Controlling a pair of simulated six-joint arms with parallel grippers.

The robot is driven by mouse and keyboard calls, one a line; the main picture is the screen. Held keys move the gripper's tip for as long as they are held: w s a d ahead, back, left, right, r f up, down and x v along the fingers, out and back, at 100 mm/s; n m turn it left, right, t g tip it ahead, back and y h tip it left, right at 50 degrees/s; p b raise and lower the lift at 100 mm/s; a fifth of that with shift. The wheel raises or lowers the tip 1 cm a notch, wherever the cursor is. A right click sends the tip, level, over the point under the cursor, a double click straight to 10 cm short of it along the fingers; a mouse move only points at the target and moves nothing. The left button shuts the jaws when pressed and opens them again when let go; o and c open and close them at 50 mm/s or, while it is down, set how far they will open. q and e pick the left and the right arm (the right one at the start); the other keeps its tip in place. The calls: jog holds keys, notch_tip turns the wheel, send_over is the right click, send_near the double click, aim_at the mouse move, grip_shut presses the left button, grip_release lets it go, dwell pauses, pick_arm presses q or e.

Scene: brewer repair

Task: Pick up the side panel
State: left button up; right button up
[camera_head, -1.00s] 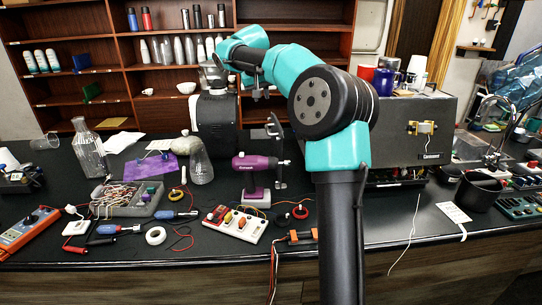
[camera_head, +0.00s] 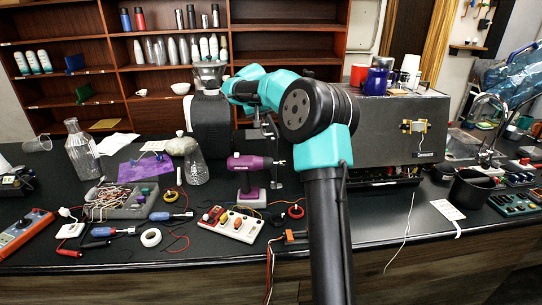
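I cannot clearly make out a separate side panel. The large grey box-shaped machine (camera_head: 365,130) stands at the right of the counter, with its broad grey side facing me and a small yellow and white part (camera_head: 414,127) on it. My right arm comes up from the bottom and hides the machine's left part. The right gripper (camera_head: 260,130) is small and dark, left of the machine and above the purple drill's front end. It looks apart from the machine. Whether its fingers are open is too small to tell. My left gripper is out of view.
The purple drill (camera_head: 250,163) stands upright on its base near the gripper. A black grinder-like device (camera_head: 210,125) is behind it. Cups (camera_head: 376,82) stand on the machine. Screwdrivers, tape and a parts tray (camera_head: 130,212) crowd the left counter. A black bin (camera_head: 472,190) stands right.

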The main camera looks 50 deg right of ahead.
aim_at(262, 129)
jog(key=shift+x, duration=2.6)
jog(key=shift+d, duration=0.1)
jog(key=shift+w+f, duration=0.1)
jog(key=shift+f, duration=0.1)
jog(key=shift+c, duration=0.2)
grip_shut()
